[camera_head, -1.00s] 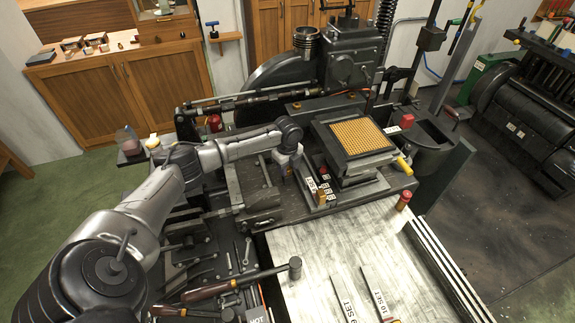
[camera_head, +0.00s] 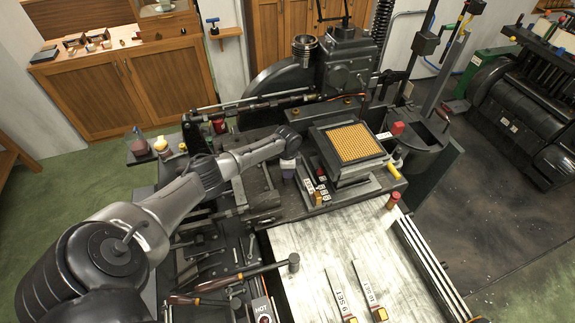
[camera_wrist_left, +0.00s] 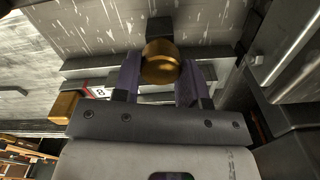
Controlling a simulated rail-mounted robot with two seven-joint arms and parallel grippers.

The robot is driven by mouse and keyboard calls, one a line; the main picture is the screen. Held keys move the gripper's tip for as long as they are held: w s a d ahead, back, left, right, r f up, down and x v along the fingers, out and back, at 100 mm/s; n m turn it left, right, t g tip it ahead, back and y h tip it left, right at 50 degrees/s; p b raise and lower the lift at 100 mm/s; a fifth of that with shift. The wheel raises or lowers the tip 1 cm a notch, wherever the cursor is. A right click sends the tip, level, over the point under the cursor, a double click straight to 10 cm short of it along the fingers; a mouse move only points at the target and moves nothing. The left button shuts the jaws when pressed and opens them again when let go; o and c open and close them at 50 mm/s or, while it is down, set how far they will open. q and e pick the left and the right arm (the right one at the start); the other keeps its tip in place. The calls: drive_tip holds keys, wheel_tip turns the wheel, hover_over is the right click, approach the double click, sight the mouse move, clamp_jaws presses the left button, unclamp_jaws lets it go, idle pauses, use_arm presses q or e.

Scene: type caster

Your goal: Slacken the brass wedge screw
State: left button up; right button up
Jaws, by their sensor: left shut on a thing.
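In the left wrist view a round brass screw head (camera_wrist_left: 161,62) sits between the two purple fingers of my left gripper (camera_wrist_left: 160,77), which are shut on it. In the head view my left gripper (camera_head: 288,175) points down beside the left side of the caster's mould area. The screw is hidden there by the gripper and wrist. My right gripper is in neither view.
A square tray of brass-coloured matrices (camera_head: 353,143) lies right of my gripper. A small brass block (camera_wrist_left: 64,106) is near the fingers in the wrist view. The pale metal table (camera_head: 335,245) in front is mostly clear.

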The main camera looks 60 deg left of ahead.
use_arm(q)
drive_tip(key=n+p, duration=0.3)
drive_tip(key=n, duration=0.2)
drive_tip(key=shift+r, duration=0.1)
drive_tip(key=n+p, duration=0.1)
drive_tip(key=n, duration=0.2)
drive_tip(key=shift+a, duration=0.1)
drive_tip(key=shift+n+p, duration=0.45)
drive_tip(key=shift+n, duration=0.85)
drive_tip(key=o, duration=0.9)
drive_tip(key=shift+o, duration=0.2)
